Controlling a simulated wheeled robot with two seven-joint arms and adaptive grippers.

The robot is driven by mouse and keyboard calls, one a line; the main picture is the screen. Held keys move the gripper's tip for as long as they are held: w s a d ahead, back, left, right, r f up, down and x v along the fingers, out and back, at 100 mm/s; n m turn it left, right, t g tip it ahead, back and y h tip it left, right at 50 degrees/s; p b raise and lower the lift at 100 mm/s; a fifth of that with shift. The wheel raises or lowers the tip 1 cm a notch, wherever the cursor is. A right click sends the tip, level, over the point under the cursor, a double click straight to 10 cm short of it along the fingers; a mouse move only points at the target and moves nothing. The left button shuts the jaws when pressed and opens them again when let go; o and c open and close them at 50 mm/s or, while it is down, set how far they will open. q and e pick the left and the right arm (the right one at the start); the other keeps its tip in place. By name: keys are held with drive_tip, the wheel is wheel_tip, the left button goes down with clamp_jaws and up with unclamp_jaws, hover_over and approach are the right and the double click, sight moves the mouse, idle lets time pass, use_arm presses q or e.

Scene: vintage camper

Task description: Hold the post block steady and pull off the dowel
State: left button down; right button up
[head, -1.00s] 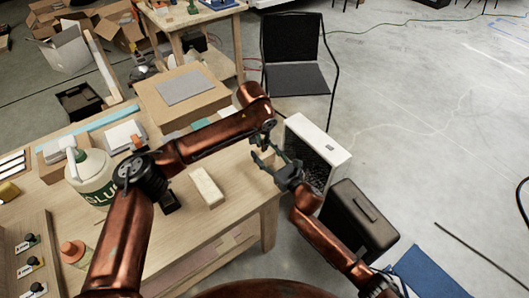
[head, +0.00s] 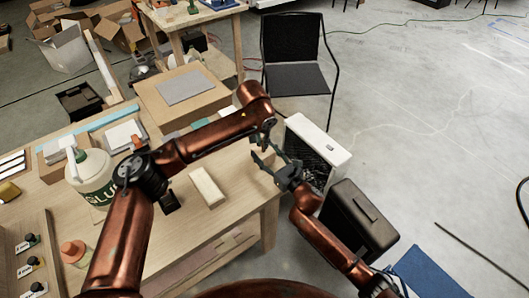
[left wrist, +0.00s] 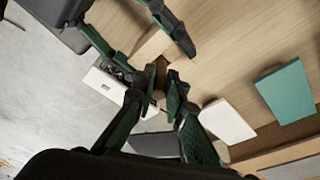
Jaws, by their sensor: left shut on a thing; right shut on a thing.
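In the left wrist view, my left gripper (left wrist: 158,83) is shut on the wooden dowel (left wrist: 160,70), a short brown piece between its green fingertips. My right gripper (left wrist: 143,38) reaches in from the top, its fingers on either side of a light wooden post block (left wrist: 153,46). The block and the dowel are close together; the exact joint between them is unclear. In the head view, my left gripper (head: 262,143) points down just beyond my right gripper (head: 268,158) at the table's right edge. The arms and fingers mostly hide the block and dowel there.
A pale block (head: 207,187) lies on the wooden table (head: 225,210). A glue jug (head: 92,180) stands at the left and a cardboard box (head: 185,93) behind. A white case (head: 318,145) and a dark case (head: 358,220) stand on the floor at the right.

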use_arm(q)
drive_tip(key=shift+r, duration=1.35)
drive_tip(key=shift+r, duration=0.1)
drive_tip(key=shift+r, duration=1.9)
use_arm(e)
drive_tip(key=o, duration=1.4)
drive_tip(key=shift+c, duration=0.2)
drive_tip(key=v, duration=1.1)
drive_tip(key=shift+s+d, duration=0.25)
drive_tip(key=shift+s, duration=0.05)
drive_tip(key=shift+s+d, duration=0.1)
